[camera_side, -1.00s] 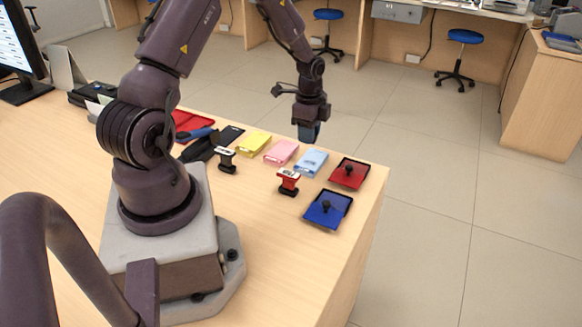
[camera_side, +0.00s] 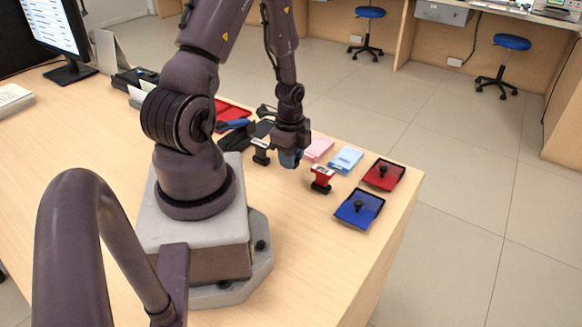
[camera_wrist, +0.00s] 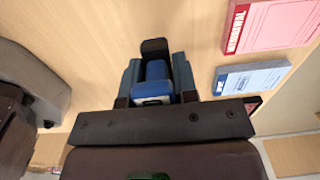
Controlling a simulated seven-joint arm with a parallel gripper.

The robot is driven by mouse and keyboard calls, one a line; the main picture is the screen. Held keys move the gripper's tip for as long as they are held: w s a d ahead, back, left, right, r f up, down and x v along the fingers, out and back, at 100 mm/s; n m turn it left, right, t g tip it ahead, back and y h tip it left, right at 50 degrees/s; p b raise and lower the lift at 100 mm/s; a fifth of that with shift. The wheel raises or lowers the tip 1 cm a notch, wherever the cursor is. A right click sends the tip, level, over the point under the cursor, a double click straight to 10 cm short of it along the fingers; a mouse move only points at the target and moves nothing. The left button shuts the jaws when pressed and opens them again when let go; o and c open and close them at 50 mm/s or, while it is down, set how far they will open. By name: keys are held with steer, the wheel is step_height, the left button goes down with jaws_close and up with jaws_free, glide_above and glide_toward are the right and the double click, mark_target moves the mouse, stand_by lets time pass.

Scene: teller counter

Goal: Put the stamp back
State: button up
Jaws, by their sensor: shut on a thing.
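My gripper (camera_side: 290,160) is shut on a blue stamp (camera_wrist: 154,80), whose blue body shows between the fingers in the wrist view. In the side view the held stamp is mostly hidden by the gripper. My gripper is low over the counter, between a black-and-white stamp (camera_side: 261,151) on its left and a red stamp (camera_side: 322,180) on its right. Both of these stand upright on the counter. I cannot tell whether the held stamp touches the counter.
A pink pad (camera_side: 318,148) and a light blue pad (camera_side: 346,160) lie behind. A red tray (camera_side: 384,176) and a blue tray (camera_side: 359,209), each with a black knob, lie at the right edge of the counter (camera_side: 330,260). A monitor (camera_side: 50,40) stands at back left.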

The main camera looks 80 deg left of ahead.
steer(key=shift+f, duration=1.6)
steer(key=o, duration=0.8)
steer(key=shift+f, duration=0.15)
